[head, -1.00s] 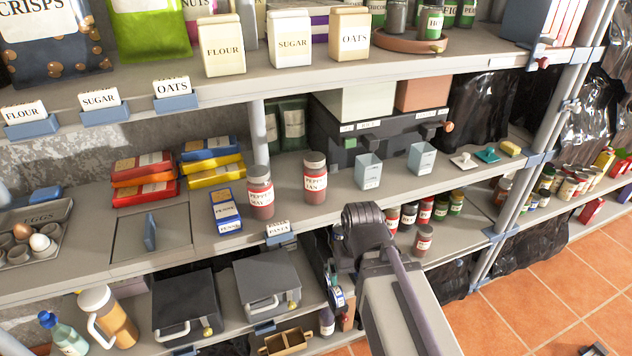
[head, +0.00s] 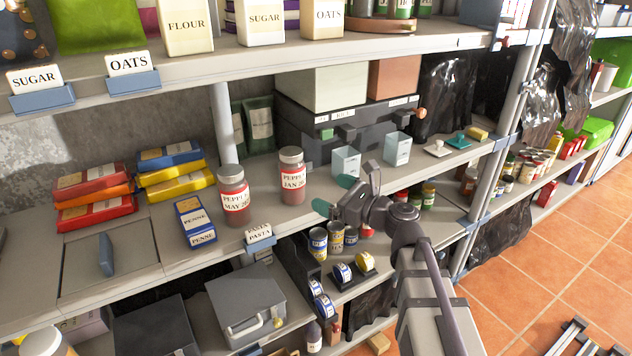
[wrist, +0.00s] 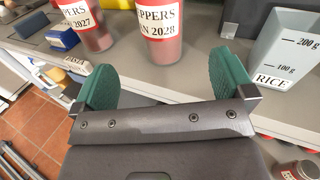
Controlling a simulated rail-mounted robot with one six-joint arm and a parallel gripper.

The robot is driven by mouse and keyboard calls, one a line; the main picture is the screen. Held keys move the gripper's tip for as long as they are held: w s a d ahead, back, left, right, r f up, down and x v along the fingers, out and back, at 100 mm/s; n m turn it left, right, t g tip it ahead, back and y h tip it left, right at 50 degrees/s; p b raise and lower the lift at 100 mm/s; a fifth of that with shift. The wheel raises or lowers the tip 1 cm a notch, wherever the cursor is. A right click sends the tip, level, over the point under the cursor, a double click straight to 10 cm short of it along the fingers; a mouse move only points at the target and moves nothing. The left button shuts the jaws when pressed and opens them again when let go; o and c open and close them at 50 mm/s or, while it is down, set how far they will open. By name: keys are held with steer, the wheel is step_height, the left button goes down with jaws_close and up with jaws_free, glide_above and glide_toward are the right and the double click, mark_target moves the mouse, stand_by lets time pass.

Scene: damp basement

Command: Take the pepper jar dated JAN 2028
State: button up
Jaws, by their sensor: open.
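The pepper jar dated JAN 2028 (head: 292,190) stands upright on the middle shelf, with reddish contents, a pale lid and a white label. It also shows at the top of the wrist view (wrist: 155,50), where the label reads "N 2028" and its upper part is cut off. A similar pepper jar (head: 234,214) stands to its left; its label reads MAY, and 2027 in the wrist view (wrist: 98,38). My gripper (head: 335,194) is open and empty, right of the JAN jar and towards the shelf front. In the wrist view the jar is ahead, between the green fingers (wrist: 166,82) and apart from them.
A penne box (head: 195,222) and a PASTA tag (head: 260,235) are to the left. The upper shelf (head: 190,62) runs above.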

mark_target(296, 153)
steer(key=shift+m, duration=0.5)
steer(key=x, duration=1.1)
steer(key=shift+w, duration=0.15)
steer(key=c, duration=1.4)
steer(key=shift+o, duration=0.2)
step_height(296, 153, up, 10)
steer(key=p, duration=1)
steer(key=shift+d+r, duration=0.1)
